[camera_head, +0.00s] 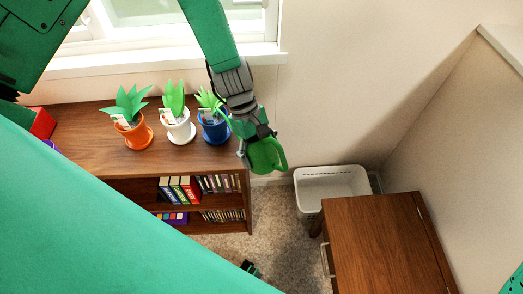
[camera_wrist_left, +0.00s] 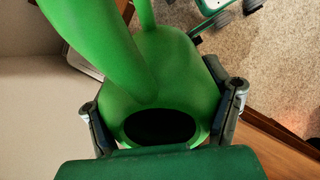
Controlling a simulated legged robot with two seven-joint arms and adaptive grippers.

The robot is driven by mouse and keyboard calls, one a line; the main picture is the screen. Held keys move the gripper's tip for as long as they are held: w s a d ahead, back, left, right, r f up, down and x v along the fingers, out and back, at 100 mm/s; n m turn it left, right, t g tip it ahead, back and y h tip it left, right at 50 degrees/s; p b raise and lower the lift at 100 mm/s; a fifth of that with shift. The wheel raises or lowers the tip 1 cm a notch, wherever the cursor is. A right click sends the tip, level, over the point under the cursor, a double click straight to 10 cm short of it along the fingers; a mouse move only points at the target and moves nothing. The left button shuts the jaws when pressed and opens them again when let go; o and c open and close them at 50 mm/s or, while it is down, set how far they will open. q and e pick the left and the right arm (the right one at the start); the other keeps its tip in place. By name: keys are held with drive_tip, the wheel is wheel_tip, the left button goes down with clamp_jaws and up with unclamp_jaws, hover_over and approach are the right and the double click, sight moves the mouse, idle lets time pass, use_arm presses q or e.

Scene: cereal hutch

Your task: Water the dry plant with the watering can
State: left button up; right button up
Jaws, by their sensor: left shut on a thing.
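My left gripper (camera_head: 247,140) is shut on the green watering can (camera_head: 266,155), holding it in the air off the right end of the shelf top. In the left wrist view the can (camera_wrist_left: 165,75) fills the middle, between the fingers, with its dark opening facing the camera. Three plants stand in a row on the shelf: one in an orange pot (camera_head: 134,133), one in a white pot (camera_head: 180,129) and one in a blue pot (camera_head: 215,130). The blue-pot plant (camera_head: 207,100) has yellower leaves and is closest to the can.
The wooden shelf (camera_head: 90,145) holds books (camera_head: 180,189) on lower levels, below a window (camera_head: 150,25). A white basket (camera_head: 331,182) and a wooden cabinet (camera_head: 380,245) stand to the right. Carpet (camera_head: 280,235) lies between shelf and cabinet.

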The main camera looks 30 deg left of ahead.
use_arm(q)
drive_tip(key=shift+r+p, duration=0.5)
drive_tip(key=shift+p, duration=0.1)
idle(2.9)
drive_tip(key=shift+a+f+y, duration=0.2)
drive_tip(key=shift+f+y, duration=0.5)
drive_tip(key=shift+f, duration=0.8)
drive_tip(key=shift+f+t, duration=0.25)
drive_tip(key=shift+t, duration=0.05)
drive_tip(key=shift+w+a+r+y+p, duration=0.2)
drive_tip(key=shift+a+y+p, duration=0.1)
drive_tip(key=shift+y+p, duration=0.45)
drive_tip(key=shift+a+t+y, duration=0.2)
drive_tip(key=shift+t+y, duration=0.2)
drive_tip(key=shift+y, duration=0.05)
drive_tip(key=shift+w+a+y+p, duration=0.1)
drive_tip(key=shift+a+y+p, duration=0.1)
drive_tip(key=shift+y+p, duration=0.15)
drive_tip(key=shift+f, duration=0.1)
